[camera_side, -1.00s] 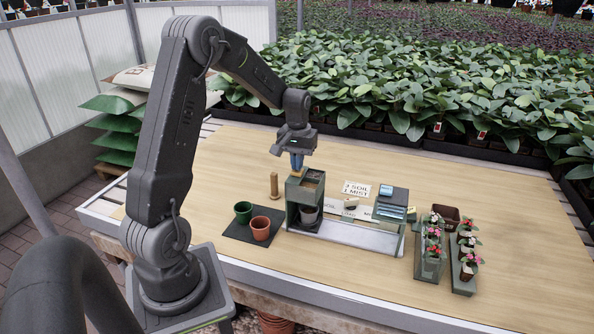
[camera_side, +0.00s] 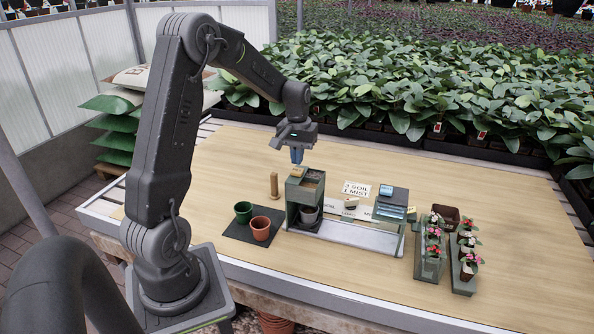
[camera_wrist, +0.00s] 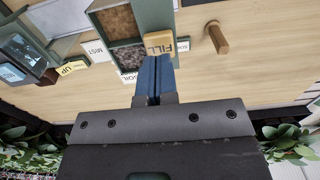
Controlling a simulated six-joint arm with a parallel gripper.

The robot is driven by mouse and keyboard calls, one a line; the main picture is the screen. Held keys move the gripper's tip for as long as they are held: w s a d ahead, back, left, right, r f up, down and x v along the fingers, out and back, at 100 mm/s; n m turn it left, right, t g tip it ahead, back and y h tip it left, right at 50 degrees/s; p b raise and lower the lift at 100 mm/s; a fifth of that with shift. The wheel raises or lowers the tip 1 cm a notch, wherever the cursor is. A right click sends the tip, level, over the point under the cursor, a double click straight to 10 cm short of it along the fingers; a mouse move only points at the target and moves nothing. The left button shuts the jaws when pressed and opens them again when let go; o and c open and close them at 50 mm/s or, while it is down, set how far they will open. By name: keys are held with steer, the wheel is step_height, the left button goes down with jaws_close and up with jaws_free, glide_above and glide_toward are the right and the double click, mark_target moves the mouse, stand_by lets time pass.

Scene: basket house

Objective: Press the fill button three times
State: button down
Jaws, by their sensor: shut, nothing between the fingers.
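The yellow fill button (camera_wrist: 160,42), lettered FILL, sits at the edge of the green soil dispenser (camera_wrist: 155,12). In the side view the button (camera_side: 298,172) shows on top of the dispenser (camera_side: 292,190). My gripper (camera_side: 297,163) is shut and empty, pointing down just above the button. In the wrist view its blue fingertips (camera_wrist: 154,58) lie right by the button's edge; a small gap shows in the side view. A dark pot (camera_side: 309,214) stands under the dispenser.
A wooden peg (camera_side: 274,185) stands left of the dispenser. Green (camera_side: 243,211) and terracotta (camera_side: 261,228) pots stand on a dark mat. A sign (camera_side: 356,189) reads 3 SOIL 1 MIST. A mist unit (camera_side: 392,195) and flower trays stand to the right.

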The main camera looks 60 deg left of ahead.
steer(key=shift+f, duration=0.1)
stand_by(0.3)
steer(key=shift+f, duration=1.4)
steer(key=shift+r, duration=1.5)
step_height(320, 180, up, 6)
stand_by(0.5)
